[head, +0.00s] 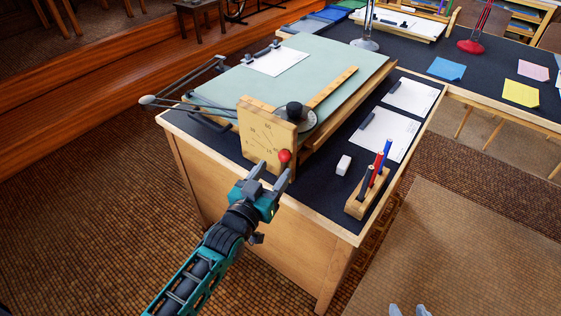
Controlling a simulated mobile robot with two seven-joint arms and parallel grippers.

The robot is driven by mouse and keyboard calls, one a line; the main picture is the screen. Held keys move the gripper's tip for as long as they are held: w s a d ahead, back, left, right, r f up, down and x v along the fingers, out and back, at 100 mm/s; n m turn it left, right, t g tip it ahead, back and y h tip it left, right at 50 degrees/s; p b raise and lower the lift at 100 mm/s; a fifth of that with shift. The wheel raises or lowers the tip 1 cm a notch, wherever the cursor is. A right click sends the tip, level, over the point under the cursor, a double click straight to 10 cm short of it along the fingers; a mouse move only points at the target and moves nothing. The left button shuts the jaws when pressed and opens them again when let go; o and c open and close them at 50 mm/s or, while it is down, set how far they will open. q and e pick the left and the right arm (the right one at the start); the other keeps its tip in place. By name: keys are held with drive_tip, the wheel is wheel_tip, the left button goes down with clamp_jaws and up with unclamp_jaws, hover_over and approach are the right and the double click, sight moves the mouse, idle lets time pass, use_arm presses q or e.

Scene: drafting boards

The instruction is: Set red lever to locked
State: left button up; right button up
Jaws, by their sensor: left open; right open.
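The red lever knob (285,156) is a small ball at the lower right of an upright wooden plate (265,128) with angle marks. The plate stands at the near edge of a tilted green drafting board (325,62). My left gripper (271,174) is open just in front of and below the plate. Its right finger is close under the knob; I cannot tell whether they touch. The knob is not clearly between the fingers. The lever's shaft is hardly visible, and no locked label is legible. Two pale tips at the bottom edge appear to be my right gripper (409,311), apart.
A grey arm with a round end (147,100) sticks out left of the board. A wooden pen holder (368,193) with pens, a white eraser (344,165) and paper sheets (389,134) lie on the dark desktop to the right. The floor in front is clear.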

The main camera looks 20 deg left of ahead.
sight(282, 160)
use_arm(q)
drive_tip(key=shift+w+d, duration=0.2)
drive_tip(key=shift+w, duration=0.95)
drive_tip(key=shift+w+d, duration=0.2)
drive_tip(key=shift+w, duration=0.95)
clamp_jaws()
